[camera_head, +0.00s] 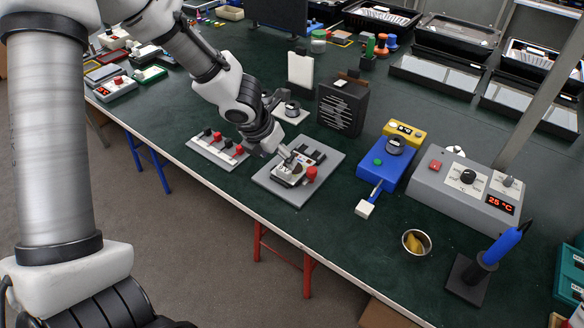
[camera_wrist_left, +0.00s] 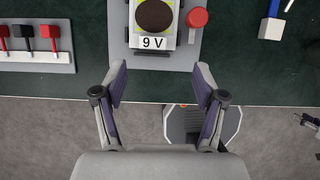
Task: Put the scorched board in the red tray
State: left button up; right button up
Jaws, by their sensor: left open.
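A small pale unit marked "9 V" (camera_wrist_left: 153,25), with a round dark brown patch on its face, sits on a grey base plate (camera_head: 318,178). The patch could be a scorch, but I cannot tell whether this is the scorched board. A red knob (camera_head: 311,173) is beside it and also shows in the wrist view (camera_wrist_left: 197,18). My left gripper (camera_wrist_left: 160,88) is open and empty, its fingers apart near the base plate's front edge. In the head view the gripper (camera_head: 285,158) partly covers the unit.
A strip with red and black clips (camera_head: 217,150) lies left of the plate. To the right are a blue and yellow tool (camera_head: 385,165), a grey control station (camera_head: 462,192), a small bowl (camera_head: 416,242) and a blue iron in a stand (camera_head: 488,262). Trays line the back.

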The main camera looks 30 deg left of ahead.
aim_at(284, 169)
pick_arm(q)
jog(key=shift+m, duration=0.3)
jog(key=b+x, duration=0.1)
jog(key=x, duration=0.1)
jog(key=b+x, duration=0.1)
jog(key=x, duration=0.2)
jog(key=a+b+x, duration=0.1)
jog(key=x, duration=0.1)
jog(key=shift+w+f+b, duration=0.2)
jog(key=shift+b, duration=0.15)
jog(key=shift+w+f, duration=0.15)
jog(key=shift+f, duration=0.05)
jog(key=shift+r, duration=0.1)
grip_shut()
jog(key=shift+r, duration=0.15)
